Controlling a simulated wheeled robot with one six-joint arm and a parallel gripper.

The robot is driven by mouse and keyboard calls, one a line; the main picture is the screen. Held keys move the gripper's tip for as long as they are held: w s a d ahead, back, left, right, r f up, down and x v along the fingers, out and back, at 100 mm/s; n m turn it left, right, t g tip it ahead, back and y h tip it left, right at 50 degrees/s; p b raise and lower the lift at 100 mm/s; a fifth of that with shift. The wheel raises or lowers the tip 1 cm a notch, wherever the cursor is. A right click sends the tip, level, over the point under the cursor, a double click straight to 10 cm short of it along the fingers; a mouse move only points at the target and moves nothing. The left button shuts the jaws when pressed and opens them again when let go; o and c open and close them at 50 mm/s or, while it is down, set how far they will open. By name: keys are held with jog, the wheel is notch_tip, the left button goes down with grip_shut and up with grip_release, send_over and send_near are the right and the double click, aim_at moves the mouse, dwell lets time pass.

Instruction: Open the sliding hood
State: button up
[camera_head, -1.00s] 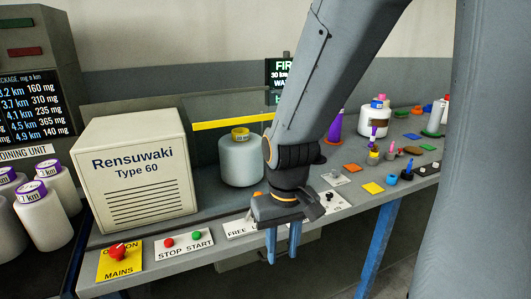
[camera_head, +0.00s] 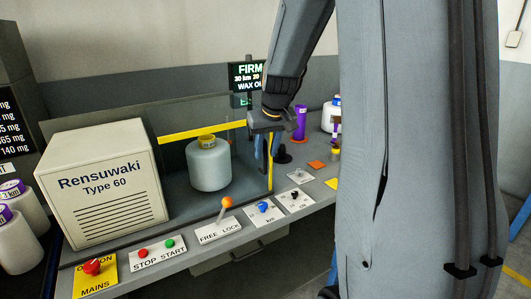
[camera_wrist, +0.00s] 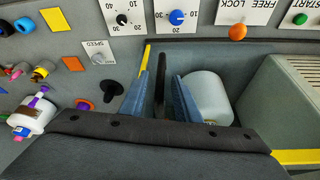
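The sliding hood is a clear box with a yellow top strip (camera_head: 200,131) and a yellow upright edge (camera_head: 271,172). It stands around a white bobbin (camera_head: 208,165) with a yellow top, beside the Rensuwaki box. My gripper (camera_head: 268,152) points down at the hood's right end, its blue fingers close to the yellow edge. In the wrist view my gripper (camera_wrist: 161,82) is open, with a dark upright bar (camera_wrist: 160,65) between the fingers and gaps beside it. The hood's yellow edge (camera_wrist: 148,55) shows by one finger. Whether a finger touches the hood, I cannot tell.
The Rensuwaki box (camera_head: 103,185) stands left of the hood. Along the front edge are a red mains switch (camera_head: 92,267), stop and start buttons, an orange-knobbed lever (camera_head: 226,204) and dials. Coloured pieces and bottles lie to the right. My arm hides part of the bench.

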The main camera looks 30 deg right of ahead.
jog(key=shift+x, duration=1.05)
grip_shut()
